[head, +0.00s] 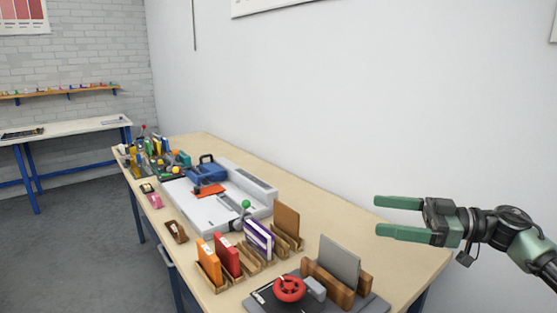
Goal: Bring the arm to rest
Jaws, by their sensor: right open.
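My right gripper (392,217) comes in from the right in the head view. Its two green fingers point left and stand apart, with nothing between them. It appears in front of the white wall, over the right end of the wooden table (345,215), and touches nothing that I can see. The dark arm behind it runs off the right edge. My left gripper is not in view.
A grey machine (262,187) with a blue part sits mid-table. Wooden racks (212,276) hold orange, red and purple items. A red handwheel (289,288) and a grey plate (339,262) stand at the front. The table's back right is bare. A white bench (60,128) stands far left.

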